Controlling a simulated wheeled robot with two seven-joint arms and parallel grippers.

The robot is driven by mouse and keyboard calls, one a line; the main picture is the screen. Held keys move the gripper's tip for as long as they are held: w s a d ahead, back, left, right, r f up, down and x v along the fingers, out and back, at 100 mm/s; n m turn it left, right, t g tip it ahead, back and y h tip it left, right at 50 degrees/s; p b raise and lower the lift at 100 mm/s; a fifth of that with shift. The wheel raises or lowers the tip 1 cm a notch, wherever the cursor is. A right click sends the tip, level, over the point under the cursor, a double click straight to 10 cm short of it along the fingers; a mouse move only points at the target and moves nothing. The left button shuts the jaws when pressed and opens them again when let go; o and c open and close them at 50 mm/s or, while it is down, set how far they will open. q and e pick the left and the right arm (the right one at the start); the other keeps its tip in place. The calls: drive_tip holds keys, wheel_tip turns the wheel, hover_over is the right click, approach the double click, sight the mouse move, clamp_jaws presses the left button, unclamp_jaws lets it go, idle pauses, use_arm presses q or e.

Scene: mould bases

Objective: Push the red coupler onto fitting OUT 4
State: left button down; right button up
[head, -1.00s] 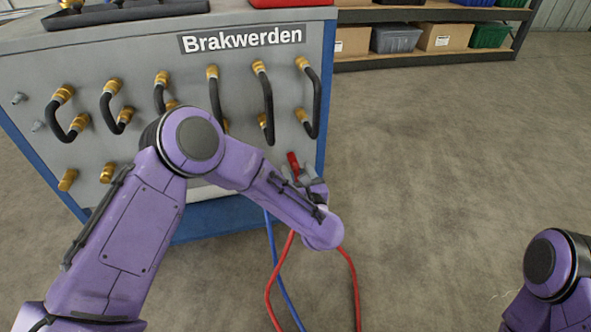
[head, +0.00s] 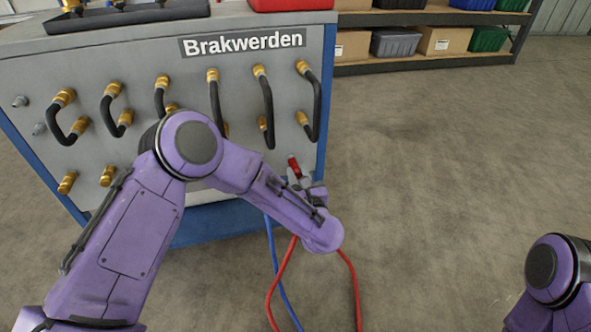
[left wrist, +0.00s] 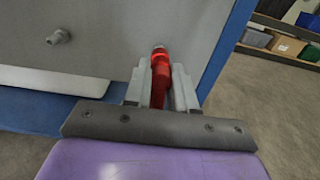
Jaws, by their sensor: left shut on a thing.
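My left gripper (head: 300,182) is shut on the red coupler (head: 293,168), low at the right end of the grey panel (head: 240,150). In the left wrist view the red coupler (left wrist: 160,88) stands between the two grey fingers, its front end pointing at the panel near its right edge. A bare metal fitting (left wrist: 58,36) sticks out of the panel to the left in the wrist view. No OUT 4 label is readable. My right gripper is out of view.
Several black hoses with brass ends (head: 265,105) loop on the panel above my left arm. A red hose (head: 272,285) and a blue hose (head: 280,268) hang to the floor. Shelves with boxes (head: 435,42) stand behind. The floor at right is clear.

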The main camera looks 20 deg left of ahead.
use_arm(q)
drive_tip(key=shift+p+v, duration=0.3)
drive_tip(key=shift+v, duration=1.7)
drive_tip(key=v, duration=0.6)
drive_tip(key=shift+p, duration=0.4)
